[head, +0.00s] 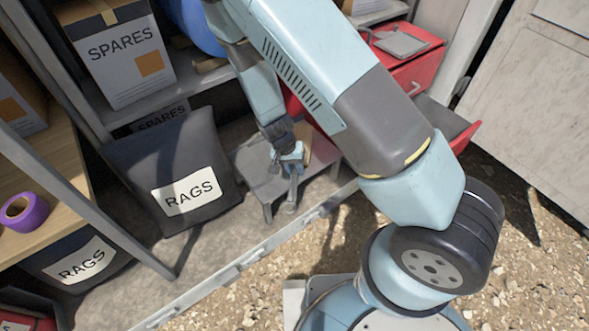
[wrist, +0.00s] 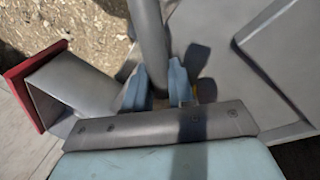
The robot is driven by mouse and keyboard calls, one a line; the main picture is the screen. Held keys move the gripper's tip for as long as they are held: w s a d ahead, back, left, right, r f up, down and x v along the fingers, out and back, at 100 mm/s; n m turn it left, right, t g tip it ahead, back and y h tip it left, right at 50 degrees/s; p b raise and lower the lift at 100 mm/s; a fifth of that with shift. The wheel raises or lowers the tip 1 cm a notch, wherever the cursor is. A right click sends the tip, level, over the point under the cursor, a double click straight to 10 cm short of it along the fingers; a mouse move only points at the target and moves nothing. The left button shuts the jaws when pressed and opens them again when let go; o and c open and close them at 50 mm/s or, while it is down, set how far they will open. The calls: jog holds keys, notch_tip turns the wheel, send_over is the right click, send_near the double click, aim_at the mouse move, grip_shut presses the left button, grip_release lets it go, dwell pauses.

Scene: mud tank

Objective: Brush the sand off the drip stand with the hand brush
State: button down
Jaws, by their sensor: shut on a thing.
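My gripper (head: 291,157) is low over a small grey stand (head: 255,170), which I take for the drip stand. Its fingers (wrist: 158,88) are shut on a grey round rod (wrist: 149,35), apparently the handle of the hand brush. In the head view the handle (head: 292,195) points down past the stand's front edge. A tan patch shows just behind the gripper; I cannot tell whether it is part of the brush. The bristles are not clear. The stand's grey top (wrist: 230,30) seems to lie beyond the fingers in the wrist view. I cannot make out sand on it.
A SPARES box (head: 120,55) is on the shelf above. Red drawers (head: 415,60) stand to the right, one low drawer pulled out. A purple tape roll (head: 23,212) lies on a wooden top. Gravelly ground is open in front.

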jog(key=shift+r, duration=2.7)
jog(key=shift+r, duration=1.4)
